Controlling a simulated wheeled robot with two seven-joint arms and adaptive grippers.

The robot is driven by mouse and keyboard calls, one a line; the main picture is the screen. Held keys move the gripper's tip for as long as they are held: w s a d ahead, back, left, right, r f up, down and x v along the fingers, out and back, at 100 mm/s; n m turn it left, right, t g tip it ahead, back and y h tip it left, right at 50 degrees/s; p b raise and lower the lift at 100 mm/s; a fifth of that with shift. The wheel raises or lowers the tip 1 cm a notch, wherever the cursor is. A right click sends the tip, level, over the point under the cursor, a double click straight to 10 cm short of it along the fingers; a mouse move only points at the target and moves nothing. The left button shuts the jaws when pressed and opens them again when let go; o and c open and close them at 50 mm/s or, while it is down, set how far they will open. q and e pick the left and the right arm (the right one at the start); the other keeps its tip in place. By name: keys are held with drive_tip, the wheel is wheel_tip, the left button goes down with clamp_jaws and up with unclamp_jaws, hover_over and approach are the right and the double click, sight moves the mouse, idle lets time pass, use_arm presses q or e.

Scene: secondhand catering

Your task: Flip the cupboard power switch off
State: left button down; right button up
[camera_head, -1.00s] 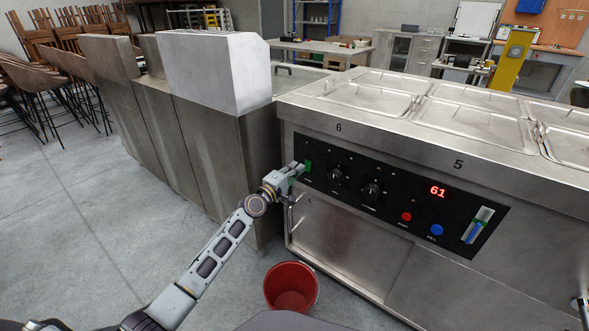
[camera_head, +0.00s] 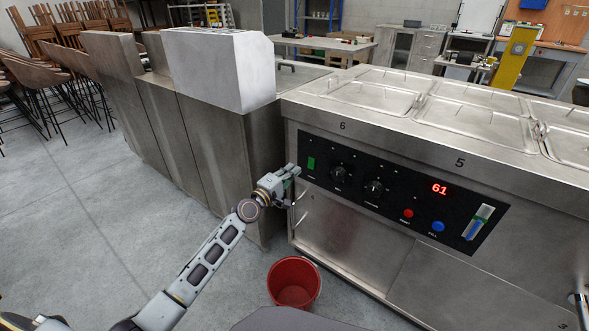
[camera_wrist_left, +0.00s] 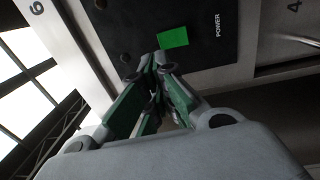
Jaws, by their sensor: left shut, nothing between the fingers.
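The green power switch (camera_head: 311,163) sits at the left end of the black control panel (camera_head: 385,195) on the steel cupboard's front. In the left wrist view it is a lit green square (camera_wrist_left: 173,38) beside the word POWER. My left gripper (camera_head: 297,171) is shut and empty, just left of and slightly below the switch in the head view. Its fingertips (camera_wrist_left: 160,62) are close to the switch in the wrist view. They appear apart from the switch. I cannot tell from the picture whether the switch is on or off. My right gripper is not in view.
Two black knobs (camera_head: 374,188), a red button (camera_head: 408,213), a blue button (camera_head: 438,226) and a display reading 61 (camera_head: 439,188) share the panel. A red bucket (camera_head: 294,283) stands on the floor below. Lidded pans (camera_head: 470,121) cover the top.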

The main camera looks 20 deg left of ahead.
use_arm(q)
drive_tip(key=v, duration=0.6)
drive_tip(key=shift+s+r+p, duration=0.25)
drive_tip(key=shift+r+p, duration=0.2)
drive_tip(key=shift+r, duration=0.15)
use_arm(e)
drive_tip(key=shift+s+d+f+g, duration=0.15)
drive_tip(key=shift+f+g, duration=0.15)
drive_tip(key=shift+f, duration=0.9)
use_arm(q)
drive_tip(key=shift+a, duration=0.1)
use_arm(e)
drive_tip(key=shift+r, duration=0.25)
